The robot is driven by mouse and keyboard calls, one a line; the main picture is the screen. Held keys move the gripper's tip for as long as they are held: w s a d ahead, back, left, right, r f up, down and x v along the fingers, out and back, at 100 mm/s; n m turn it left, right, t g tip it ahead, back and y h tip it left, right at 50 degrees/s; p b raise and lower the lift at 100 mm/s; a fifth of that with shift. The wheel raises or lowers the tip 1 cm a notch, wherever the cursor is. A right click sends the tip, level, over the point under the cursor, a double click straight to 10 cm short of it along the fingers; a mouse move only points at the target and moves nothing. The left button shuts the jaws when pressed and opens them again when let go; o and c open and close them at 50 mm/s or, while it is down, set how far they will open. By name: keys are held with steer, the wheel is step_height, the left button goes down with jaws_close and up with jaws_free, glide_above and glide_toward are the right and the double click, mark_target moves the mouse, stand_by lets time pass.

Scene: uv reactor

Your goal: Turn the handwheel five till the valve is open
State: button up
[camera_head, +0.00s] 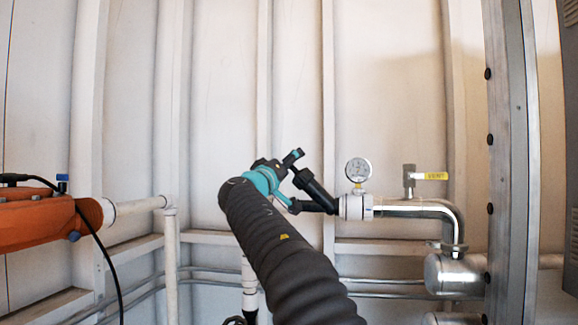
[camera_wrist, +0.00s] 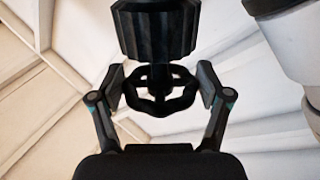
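Handwheel five is the black, lobed wheel (camera_wrist: 160,90) in the middle of the wrist view. It sits below a dark ribbed cylinder (camera_wrist: 158,30), which looks like the valve's neck. My gripper (camera_wrist: 160,88) has one finger on each side of the wheel, with the wheel between the pads. The fingers are apart, and narrow gaps seem to show beside the rim. In the head view my gripper (camera_head: 293,160) is at the upper end of the black slanted valve body (camera_head: 315,192). There, my gripper and wrist largely hide the wheel. The valve's opening state cannot be read.
A pressure gauge (camera_head: 358,170) and a yellow-tagged vent handle (camera_head: 430,176) stand right of the valve, along a steel elbow pipe (camera_head: 430,208). A grey metal post (camera_head: 512,150) is farther right. An orange machine part (camera_head: 40,220) is at left. Pale panelled walls are behind.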

steer(key=shift+d+r+n+y+p, duration=0.1)
steer(key=shift+r+n+y+p, duration=0.15)
steer(key=shift+n+y+p, duration=0.8)
steer(key=shift+f+n+g+y, duration=0.2)
steer(key=shift+n+y, duration=0.25)
steer(key=shift+y, duration=0.7)
steer(key=shift+f+n+g+y, duration=0.1)
steer(key=shift+n+g+y, duration=0.25)
steer(key=shift+y, duration=0.75)
steer(key=o, duration=1.1)
steer(key=shift+s, duration=0.1)
steer(key=s, duration=0.4)
steer(key=s+a, duration=0.1)
steer(key=s, duration=0.2)
steer(key=s+a, duration=0.1)
steer(key=s, duration=0.3)
steer(key=shift+s+a, duration=0.15)
steer(key=shift+s, duration=0.15)
steer(key=shift+n, duration=0.25)
